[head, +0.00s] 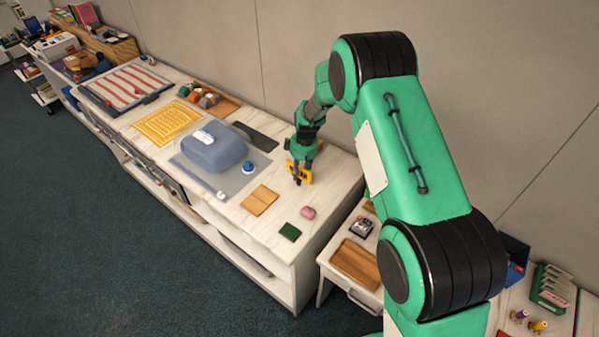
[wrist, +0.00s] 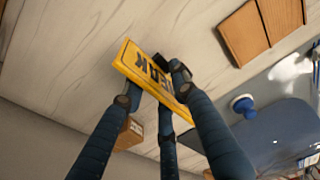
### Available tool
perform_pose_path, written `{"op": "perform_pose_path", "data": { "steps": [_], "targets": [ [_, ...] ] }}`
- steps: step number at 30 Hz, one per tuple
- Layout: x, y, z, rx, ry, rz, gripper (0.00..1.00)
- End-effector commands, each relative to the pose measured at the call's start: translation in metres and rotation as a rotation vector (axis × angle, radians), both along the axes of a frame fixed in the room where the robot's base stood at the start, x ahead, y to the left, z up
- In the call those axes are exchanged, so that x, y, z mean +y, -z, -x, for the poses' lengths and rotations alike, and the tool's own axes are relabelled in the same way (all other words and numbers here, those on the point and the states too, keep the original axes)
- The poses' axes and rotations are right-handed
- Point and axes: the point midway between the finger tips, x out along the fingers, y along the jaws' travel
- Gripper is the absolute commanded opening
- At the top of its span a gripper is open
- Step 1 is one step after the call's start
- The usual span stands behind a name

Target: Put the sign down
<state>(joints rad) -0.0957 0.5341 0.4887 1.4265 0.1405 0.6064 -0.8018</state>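The sign (head: 305,178) is a small yellow plate with dark lettering. It also shows tilted in the wrist view (wrist: 128,57). My gripper (head: 299,176) is at the back right part of the long pale counter (head: 262,232), with its fingers around the sign. In the wrist view, the fingertips of my gripper (wrist: 158,82) press on the sign from both sides. The fingers cover part of the lettering. I cannot tell whether the sign's lower edge touches the counter.
Tan wooden tiles (head: 260,200), a green square (head: 290,232) and a pink object (head: 308,212) lie in front of my gripper. A blue-grey case (head: 214,150) and a blue knob (head: 248,167) are to the left. The wall is close behind. Bare counter surrounds the sign.

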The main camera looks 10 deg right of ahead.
Motion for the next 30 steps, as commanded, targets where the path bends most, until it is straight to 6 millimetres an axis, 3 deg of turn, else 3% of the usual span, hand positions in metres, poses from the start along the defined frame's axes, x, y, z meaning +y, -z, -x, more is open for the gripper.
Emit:
{"op": "perform_pose_path", "data": {
  "steps": [11,30],
  "targets": [
    [-0.001,-0.013,0.000,-0.003,0.000,0.000,0.28],
    [-0.009,-0.106,0.008,-0.001,0.000,0.000,0.28]
  ]
}}
